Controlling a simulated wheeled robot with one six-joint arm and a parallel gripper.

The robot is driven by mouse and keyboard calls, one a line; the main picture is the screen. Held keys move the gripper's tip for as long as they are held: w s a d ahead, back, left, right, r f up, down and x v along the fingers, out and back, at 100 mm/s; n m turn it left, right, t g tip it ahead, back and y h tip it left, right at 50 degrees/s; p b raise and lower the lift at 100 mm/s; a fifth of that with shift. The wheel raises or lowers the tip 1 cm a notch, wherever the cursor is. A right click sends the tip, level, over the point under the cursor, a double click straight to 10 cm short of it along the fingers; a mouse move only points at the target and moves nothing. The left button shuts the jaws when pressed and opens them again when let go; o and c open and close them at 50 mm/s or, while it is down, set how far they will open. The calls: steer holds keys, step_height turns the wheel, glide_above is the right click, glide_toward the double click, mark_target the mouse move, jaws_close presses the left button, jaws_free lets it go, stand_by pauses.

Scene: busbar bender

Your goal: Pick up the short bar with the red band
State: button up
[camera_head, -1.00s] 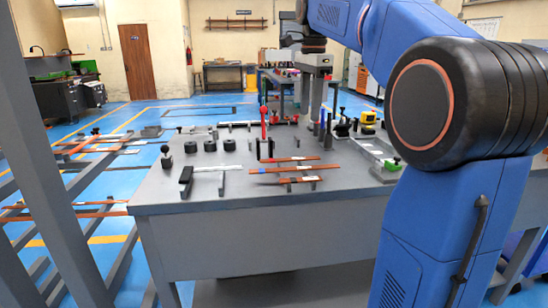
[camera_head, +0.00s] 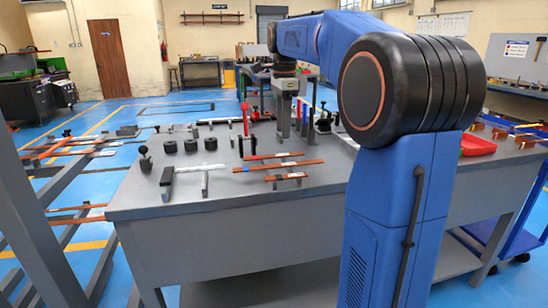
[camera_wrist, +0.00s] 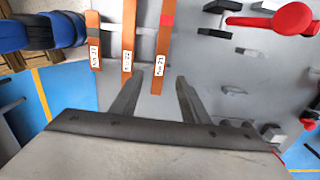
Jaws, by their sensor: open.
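The bar with the red band (camera_wrist: 163,60) is copper-coloured, with a white label near its end. It is the rightmost of three parallel bars in the wrist view, and its far end runs out of the frame. In the head view the copper bars (camera_head: 293,173) lie on small supports on the grey table (camera_head: 150,203); the red band cannot be picked out there. My gripper (camera_wrist: 160,77) is open and empty, its fingers spread near the labelled end of the red-banded bar in the picture. The height gap is hard to judge. My gripper also shows in the head view (camera_head: 284,128).
A middle bar (camera_wrist: 128,40) and a left bar (camera_wrist: 93,45) lie close beside the red-banded one. A red-handled tool (camera_wrist: 275,20) stands to the right. The table's front strip is bare.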

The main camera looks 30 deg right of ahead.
mark_target(283, 155)
steer(key=shift+f, duration=3.55)
steer(key=shift+c, duration=0.5)
jaws_close()
